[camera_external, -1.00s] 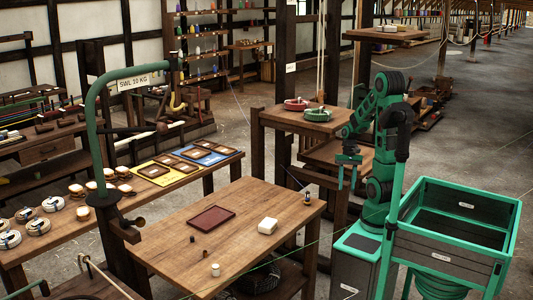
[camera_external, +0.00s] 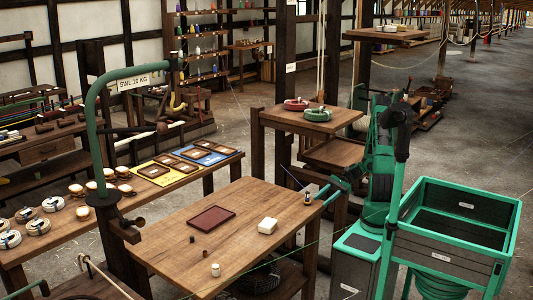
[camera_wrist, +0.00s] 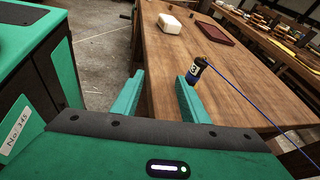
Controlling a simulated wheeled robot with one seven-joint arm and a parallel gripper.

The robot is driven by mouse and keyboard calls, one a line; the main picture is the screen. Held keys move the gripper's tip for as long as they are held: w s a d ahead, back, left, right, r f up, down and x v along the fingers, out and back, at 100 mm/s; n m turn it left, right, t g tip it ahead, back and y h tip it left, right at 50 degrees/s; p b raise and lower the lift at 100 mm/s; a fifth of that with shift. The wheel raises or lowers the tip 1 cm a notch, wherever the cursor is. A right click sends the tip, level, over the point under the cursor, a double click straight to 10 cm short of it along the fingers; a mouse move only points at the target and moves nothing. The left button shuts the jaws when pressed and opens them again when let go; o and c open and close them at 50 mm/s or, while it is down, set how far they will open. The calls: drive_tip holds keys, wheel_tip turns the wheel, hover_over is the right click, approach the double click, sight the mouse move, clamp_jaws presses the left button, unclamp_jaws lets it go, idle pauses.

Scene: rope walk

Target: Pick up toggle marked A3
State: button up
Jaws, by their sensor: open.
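A small dark toggle with a blue-and-white band (camera_wrist: 199,69) stands near the edge of the wooden table. The band shows what looks like a 3; the rest of the marking cannot be read. A blue cord runs from it to the right. In the external view the toggle (camera_external: 307,199) stands at the table's right corner. My gripper (camera_wrist: 159,79) is open and empty, its fingers pointing towards the table. The toggle shows just beyond the right fingertip, not between the fingers. In the external view my gripper (camera_external: 323,193) is just right of the toggle.
The wooden table (camera_external: 170,243) also holds a white block (camera_external: 268,225), a dark red tray (camera_external: 212,218), two small brown pieces (camera_external: 205,253) and a small white cylinder (camera_external: 215,270). A green-framed bin (camera_external: 440,257) stands to the right.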

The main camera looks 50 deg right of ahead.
sight(309, 201)
drive_tip(key=m+t, duration=0.1)
drive_tip(key=w+m+t+y, duration=0.1)
drive_tip(key=w+d+r+m+t, duration=0.1)
drive_tip(key=shift+w+d+r+t+y, duration=0.1)
drive_tip(key=shift+w+t+y, duration=0.2)
drive_tip(key=shift+y, duration=0.1)
drive_tip(key=shift+w+d+r+m+t, duration=0.3)
drive_tip(key=shift+m+t, duration=0.2)
drive_tip(key=shift+m, duration=0.2)
drive_tip(key=shift+w, duration=0.2)
drive_tip(key=x, duration=0.5)
drive_tip(key=shift+w+a+r, duration=0.15)
drive_tip(key=shift+a, duration=0.05)
drive_tip(key=shift+w+x, duration=0.25)
drive_tip(key=shift+x, duration=2.3)
drive_tip(key=shift+d, duration=0.15)
clamp_jaws()
